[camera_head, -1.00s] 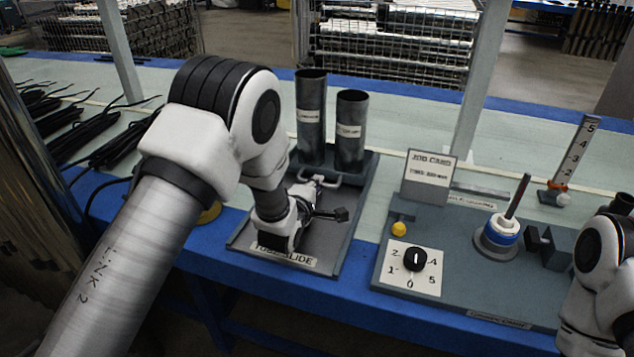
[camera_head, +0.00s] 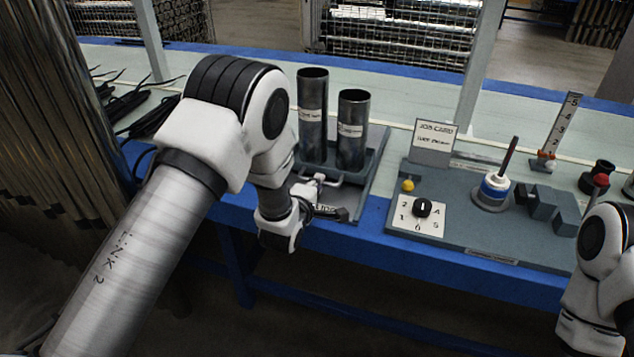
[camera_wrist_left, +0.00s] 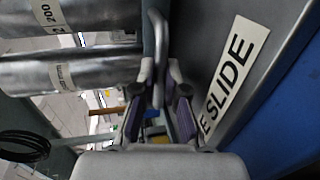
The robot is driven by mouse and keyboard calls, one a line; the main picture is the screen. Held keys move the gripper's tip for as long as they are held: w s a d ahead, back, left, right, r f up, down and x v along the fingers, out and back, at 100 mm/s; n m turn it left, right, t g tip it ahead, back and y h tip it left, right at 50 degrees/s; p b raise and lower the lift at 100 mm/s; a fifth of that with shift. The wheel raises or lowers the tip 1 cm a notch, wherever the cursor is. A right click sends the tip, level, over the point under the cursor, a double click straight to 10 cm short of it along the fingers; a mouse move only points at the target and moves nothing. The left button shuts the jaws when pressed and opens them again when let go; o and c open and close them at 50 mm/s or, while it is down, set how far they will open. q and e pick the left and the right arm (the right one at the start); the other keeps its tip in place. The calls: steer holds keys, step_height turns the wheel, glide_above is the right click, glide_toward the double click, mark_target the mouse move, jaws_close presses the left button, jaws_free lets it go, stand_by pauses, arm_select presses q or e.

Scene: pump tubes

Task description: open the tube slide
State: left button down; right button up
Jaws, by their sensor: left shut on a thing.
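The tube slide is a carriage with two upright grey metal tubes, the left tube (camera_head: 312,125) and the right tube (camera_head: 351,140). It stands on a grey base (camera_head: 372,160) near the table's front edge. A pale U-shaped handle (camera_head: 345,179) projects from the carriage's front; it also shows in the left wrist view (camera_wrist_left: 157,50). My left gripper (camera_head: 318,195) is at the handle, and in the wrist view its fingers (camera_wrist_left: 159,112) close around the bar. The SLIDE label (camera_wrist_left: 235,75) lies beside the fingers, and is partly hidden in the head view. My right gripper is out of view.
Right of the slide, a grey panel (camera_head: 470,228) carries a dial (camera_head: 422,207), a job card (camera_head: 434,141), a blue-and-white ring on a peg (camera_head: 495,188) and dark blocks. Black cables (camera_head: 155,118) lie at left. Free floor is in front of the blue table edge.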

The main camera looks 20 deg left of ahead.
arm_select(q)
steer(key=shift+s, duration=0.25)
steer(key=c, duration=1.5)
jaws_free()
steer(key=v, duration=1.2)
